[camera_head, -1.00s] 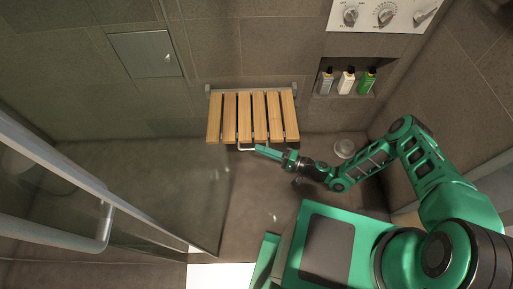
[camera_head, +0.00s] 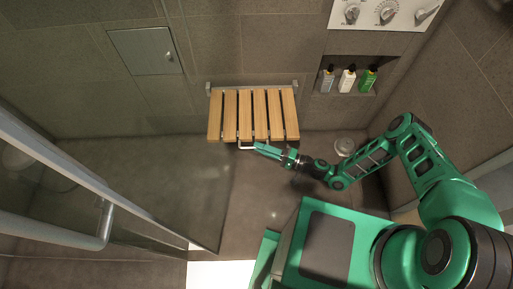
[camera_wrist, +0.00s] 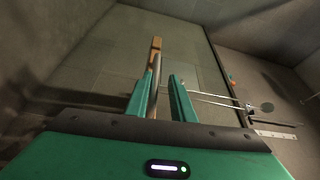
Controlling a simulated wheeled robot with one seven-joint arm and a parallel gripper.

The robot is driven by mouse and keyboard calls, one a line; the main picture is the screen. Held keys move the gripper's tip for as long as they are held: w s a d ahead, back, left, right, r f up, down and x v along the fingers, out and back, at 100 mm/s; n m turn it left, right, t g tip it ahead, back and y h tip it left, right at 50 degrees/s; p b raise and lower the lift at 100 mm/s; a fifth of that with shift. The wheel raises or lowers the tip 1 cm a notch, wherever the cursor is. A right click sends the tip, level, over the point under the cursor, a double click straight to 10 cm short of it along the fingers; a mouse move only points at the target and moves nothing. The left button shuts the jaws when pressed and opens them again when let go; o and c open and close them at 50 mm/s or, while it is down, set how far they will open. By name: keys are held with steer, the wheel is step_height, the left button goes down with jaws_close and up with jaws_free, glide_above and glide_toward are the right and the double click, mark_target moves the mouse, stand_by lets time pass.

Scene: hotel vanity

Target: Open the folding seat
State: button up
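The folding seat (camera_head: 261,115) has several pale wooden slats on a metal wall rail. In the head view it stands out from the wall in the middle; its exact angle is hard to tell. A thin metal bar (camera_head: 245,149) shows below its front edge. My gripper (camera_head: 257,146) is at that lower edge, right beside the bar. In the wrist view my gripper (camera_wrist: 160,78) has its two green fingers apart, with a metal bar (camera_wrist: 155,85) in the gap, nearer the left finger. A wooden slat end (camera_wrist: 156,45) shows beyond the fingertips.
A wall niche with several bottles (camera_head: 347,79) is right of the seat, below a control panel (camera_head: 386,13). A glass screen (camera_head: 165,190) stands at the left. A small round object (camera_head: 344,146) is on the floor to the right. The floor below the seat is clear.

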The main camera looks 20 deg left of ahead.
steer(key=d, duration=1)
steer(key=shift+s+d+f, duration=0.15)
steer(key=shift+s+d, duration=0.15)
steer(key=shift+s, duration=0.05)
